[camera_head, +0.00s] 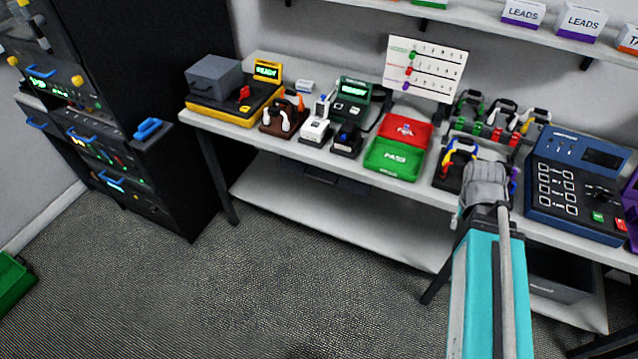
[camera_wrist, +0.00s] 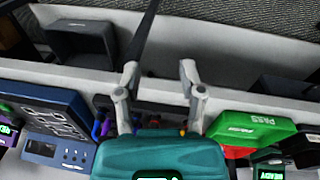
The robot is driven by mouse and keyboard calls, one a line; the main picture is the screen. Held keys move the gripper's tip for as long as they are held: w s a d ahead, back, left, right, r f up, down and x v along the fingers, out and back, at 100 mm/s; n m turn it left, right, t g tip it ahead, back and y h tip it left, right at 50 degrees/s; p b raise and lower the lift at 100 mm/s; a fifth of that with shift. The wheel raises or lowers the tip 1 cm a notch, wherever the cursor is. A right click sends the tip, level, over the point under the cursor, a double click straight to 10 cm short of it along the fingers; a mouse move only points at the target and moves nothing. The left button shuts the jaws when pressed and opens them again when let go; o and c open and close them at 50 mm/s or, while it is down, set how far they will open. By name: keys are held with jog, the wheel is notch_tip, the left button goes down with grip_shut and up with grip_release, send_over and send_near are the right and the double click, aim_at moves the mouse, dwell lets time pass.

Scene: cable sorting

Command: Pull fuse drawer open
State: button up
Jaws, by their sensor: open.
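My gripper (camera_wrist: 160,97) shows in the wrist view with its two grey fingers apart and nothing between them. In the head view my arm reaches over the bench at the right and hides the fingers. A dark drawer-like box (camera_head: 335,182) sits under the bench top in the head view, well left of my arm. A dark open bin (camera_head: 562,276) is under the bench at the right, and it also shows in the wrist view (camera_wrist: 80,42). No label lets me tell which one is the fuse drawer.
A black equipment cabinet (camera_head: 165,185) with blue handles stands at the left. The carpet between is clear.

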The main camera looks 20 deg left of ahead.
jog(key=w+a+f+n+t+h+b, duration=0.3)
jog(key=w+a+f+n+b, duration=0.15)
jog(key=a+f+b, duration=0.35)
jog(key=n+t+y+b, duration=0.4)
jog(key=n+t+b, duration=0.8)
jog(key=b, duration=0.9)
send_near(318, 179)
jog(key=s, duration=0.3)
jog(key=shift+s+a+r, duration=0.15)
jog(key=shift+a+r, duration=0.05)
jog(key=w+f+b, duration=0.1)
jog(key=w, duration=0.3)
jog(key=w+f, duration=0.1)
jog(key=w, duration=0.4)
jog(key=w+b, duration=0.1)
jog(key=w, duration=0.3)
jog(key=shift+w+d+f+b, duration=0.25)
jog(key=shift+w+f+b, duration=0.05)
jog(key=shift+f, duration=0.1)
jog(key=shift+c, duration=0.3)
grip_shut()
